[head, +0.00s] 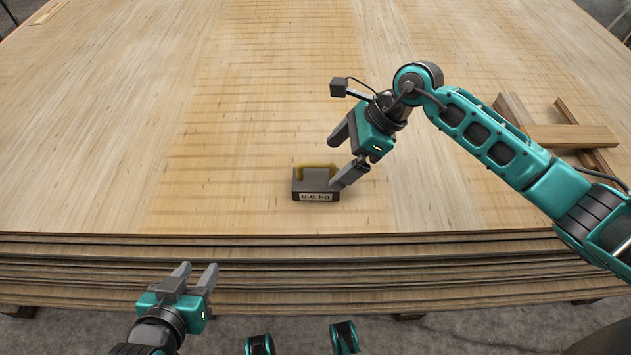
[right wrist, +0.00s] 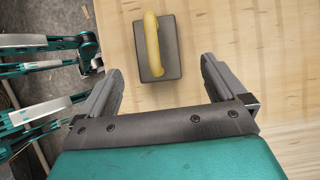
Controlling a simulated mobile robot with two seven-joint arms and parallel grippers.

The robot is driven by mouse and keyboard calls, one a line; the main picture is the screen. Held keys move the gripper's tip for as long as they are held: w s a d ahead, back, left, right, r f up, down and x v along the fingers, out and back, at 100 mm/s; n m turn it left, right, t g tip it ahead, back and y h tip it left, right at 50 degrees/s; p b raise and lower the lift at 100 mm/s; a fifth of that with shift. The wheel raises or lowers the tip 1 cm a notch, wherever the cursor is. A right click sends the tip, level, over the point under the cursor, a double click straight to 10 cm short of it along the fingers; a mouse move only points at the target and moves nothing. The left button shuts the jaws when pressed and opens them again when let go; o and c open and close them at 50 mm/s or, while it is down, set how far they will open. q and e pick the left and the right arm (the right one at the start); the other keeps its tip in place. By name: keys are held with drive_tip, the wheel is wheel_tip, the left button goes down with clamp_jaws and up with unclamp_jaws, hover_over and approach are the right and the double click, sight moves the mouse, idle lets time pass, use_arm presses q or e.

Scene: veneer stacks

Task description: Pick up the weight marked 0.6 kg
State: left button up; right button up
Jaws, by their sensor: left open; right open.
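The weight (head: 315,186) is a dark block with a yellow handle on top and a label reading 0.6 kg on its front. It stands on the veneer stack near the front edge. My right gripper (head: 338,160) is open, above and just right of the weight in the head view. In the right wrist view the weight (right wrist: 160,62) lies ahead of the two open fingers (right wrist: 160,85), with nothing between them. My left gripper (head: 198,271) is open and empty, in front of the stack's front edge.
The veneer stack (head: 150,120) has a wide clear top around the weight. Its layered front edge (head: 400,255) faces me. Wooden pieces (head: 570,136) lie at the right, partly behind my right arm. A small wooden strip (head: 45,14) lies at the far left corner.

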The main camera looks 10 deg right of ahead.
sight(316, 176)
drive_tip(key=b+x, duration=0.1)
drive_tip(key=x, duration=0.5)
drive_tip(key=shift+s+a, duration=0.15)
drive_tip(key=shift+a, duration=0.05)
drive_tip(key=shift+r, duration=0.1)
drive_tip(key=shift+c, duration=0.5)
drive_tip(key=c, duration=1.5)
drive_tip(key=shift+r, duration=0.1)
drive_tip(key=shift+c, duration=0.4)
drive_tip(key=shift+r, duration=0.1)
